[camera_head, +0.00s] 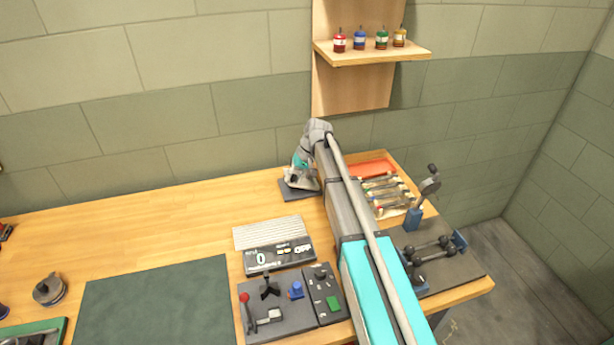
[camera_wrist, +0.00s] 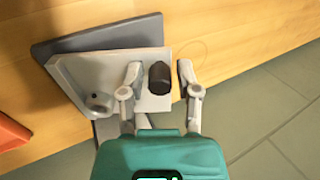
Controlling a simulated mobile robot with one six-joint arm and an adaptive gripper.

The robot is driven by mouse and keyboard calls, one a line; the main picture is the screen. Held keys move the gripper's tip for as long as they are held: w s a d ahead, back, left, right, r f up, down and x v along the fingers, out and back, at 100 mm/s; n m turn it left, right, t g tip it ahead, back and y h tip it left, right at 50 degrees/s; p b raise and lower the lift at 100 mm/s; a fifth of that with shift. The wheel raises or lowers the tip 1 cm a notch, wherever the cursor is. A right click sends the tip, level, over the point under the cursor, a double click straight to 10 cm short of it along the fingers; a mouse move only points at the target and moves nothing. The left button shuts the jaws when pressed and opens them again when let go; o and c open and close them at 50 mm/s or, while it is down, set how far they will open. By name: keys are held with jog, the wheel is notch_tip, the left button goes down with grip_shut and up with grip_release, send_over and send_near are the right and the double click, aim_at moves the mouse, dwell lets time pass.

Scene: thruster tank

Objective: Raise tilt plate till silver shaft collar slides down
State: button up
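The tilt plate (camera_wrist: 90,72) is a light grey plate with a raised rim, in the wrist view beside a dark grey base (camera_wrist: 110,37). The silver shaft collar (camera_wrist: 99,101) is a small round ring near the plate's lower left corner. A black knob (camera_wrist: 160,76) stands at the plate's right end. My gripper (camera_wrist: 159,74) is open, with one finger on each side of the knob and a gap visible on both sides. In the head view my gripper (camera_head: 299,172) is over the dark base (camera_head: 290,192); the collar cannot be made out there.
An orange-red tray (camera_head: 372,167) and a rack of several tools (camera_head: 386,190) lie right of my arm. A display box (camera_head: 278,257) and control panels (camera_head: 275,320) stand in front. A shelf with small bottles (camera_head: 372,54) hangs behind.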

dwell(0.4)
jog(key=p+v, duration=0.6)
jog(key=v, duration=0.1)
dwell(0.7)
dwell(0.9)
